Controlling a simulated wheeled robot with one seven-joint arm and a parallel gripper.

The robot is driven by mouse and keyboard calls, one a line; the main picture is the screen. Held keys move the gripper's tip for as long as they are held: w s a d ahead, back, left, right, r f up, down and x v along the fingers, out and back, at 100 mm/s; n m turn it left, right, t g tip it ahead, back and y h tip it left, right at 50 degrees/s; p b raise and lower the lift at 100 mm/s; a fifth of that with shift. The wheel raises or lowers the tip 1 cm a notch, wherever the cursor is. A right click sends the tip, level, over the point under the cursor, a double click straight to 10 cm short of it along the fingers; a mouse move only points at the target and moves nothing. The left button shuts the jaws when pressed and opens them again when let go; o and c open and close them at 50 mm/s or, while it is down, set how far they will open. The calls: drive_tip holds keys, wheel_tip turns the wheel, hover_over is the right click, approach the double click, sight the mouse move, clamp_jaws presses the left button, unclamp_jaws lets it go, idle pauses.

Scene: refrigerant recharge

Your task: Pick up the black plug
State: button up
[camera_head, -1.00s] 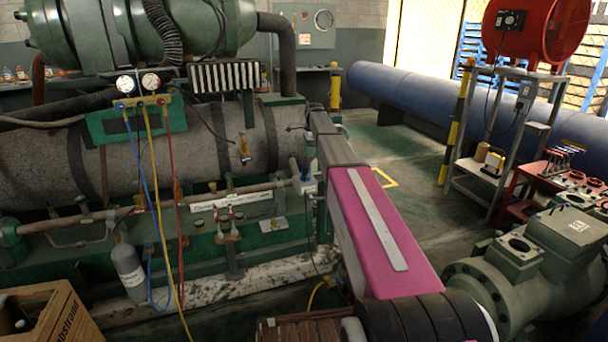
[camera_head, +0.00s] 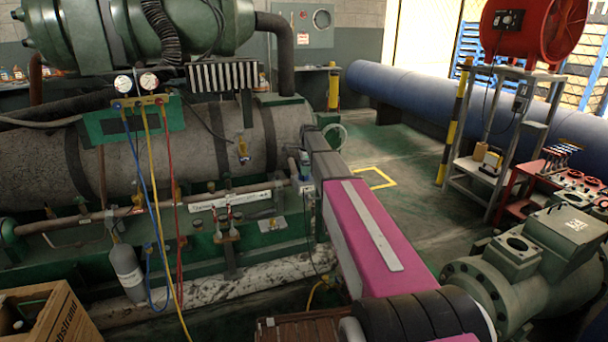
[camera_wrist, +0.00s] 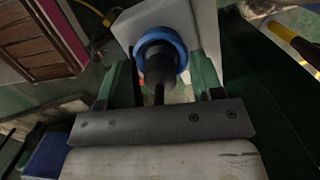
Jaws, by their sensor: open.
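In the wrist view the black plug (camera_wrist: 158,68) sits in a blue ring (camera_wrist: 178,50) on the face of a light grey box (camera_wrist: 205,25). A dark cable runs from the plug toward me. My gripper (camera_wrist: 163,78) is open, with one green finger on each side of the plug. I cannot tell whether the fingers touch it. In the head view the grey box (camera_head: 305,186) is small, on the machine's pipe side at the end of my arm. The plug and my fingertips are not clear there.
The green machine with its grey insulated cylinder (camera_head: 200,150) fills the left. Gauges (camera_head: 136,84) with blue, yellow and red hoses hang on it. A green compressor (camera_head: 530,250) stands at the right. The floor beyond, around the yellow marking (camera_head: 375,177), is clear.

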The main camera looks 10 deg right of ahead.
drive_tip(key=c, duration=0.9)
drive_tip(key=shift+r, duration=0.1)
